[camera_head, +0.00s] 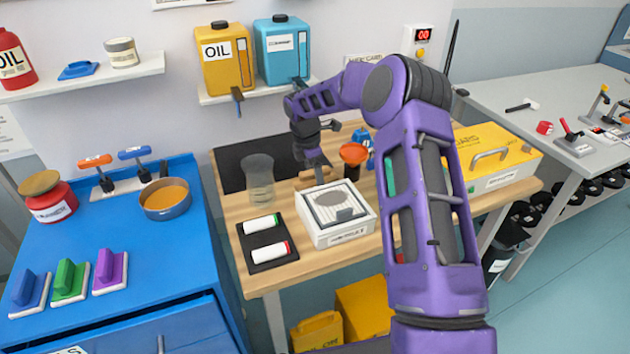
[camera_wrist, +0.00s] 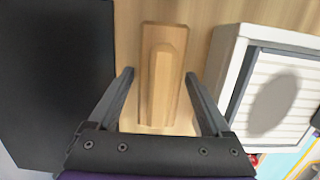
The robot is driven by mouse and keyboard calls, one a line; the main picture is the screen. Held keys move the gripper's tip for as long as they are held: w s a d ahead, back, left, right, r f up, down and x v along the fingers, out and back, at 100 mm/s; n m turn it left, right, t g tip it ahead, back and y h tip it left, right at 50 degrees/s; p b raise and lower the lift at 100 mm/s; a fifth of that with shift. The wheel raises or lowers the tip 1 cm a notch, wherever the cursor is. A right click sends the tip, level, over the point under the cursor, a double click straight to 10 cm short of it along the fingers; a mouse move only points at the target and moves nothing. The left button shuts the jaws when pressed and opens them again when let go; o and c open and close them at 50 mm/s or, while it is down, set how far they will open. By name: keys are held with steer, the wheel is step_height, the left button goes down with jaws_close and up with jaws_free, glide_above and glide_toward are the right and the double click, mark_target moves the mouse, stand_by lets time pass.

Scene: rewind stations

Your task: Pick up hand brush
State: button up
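The hand brush (camera_wrist: 162,85) is a light wooden block with a raised ridge-like handle, lying on the wooden table in the wrist view. In the head view part of it shows as a wooden piece (camera_head: 306,175) beside the white box, partly hidden by my gripper. My gripper (camera_wrist: 159,75) is open, with one finger on each side of the brush. A gap shows at the left finger; the right finger is close to the brush's edge, and I cannot tell if it touches. The bristles are hidden.
A white box with a slatted top (camera_head: 336,228) stands close to the right of the brush. A black mat (camera_head: 231,168) lies to the left. A clear cup (camera_head: 259,180) and an orange funnel (camera_head: 353,153) stand nearby. A yellow case (camera_head: 500,160) is further right.

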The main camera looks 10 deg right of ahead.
steer(key=c, duration=1.2)
step_height(320, 180, up, 28)
steer(key=shift+r+p, duration=0.1)
steer(key=shift+p, duration=0.5)
steer(key=o, duration=0.8)
steer(key=c, duration=0.6)
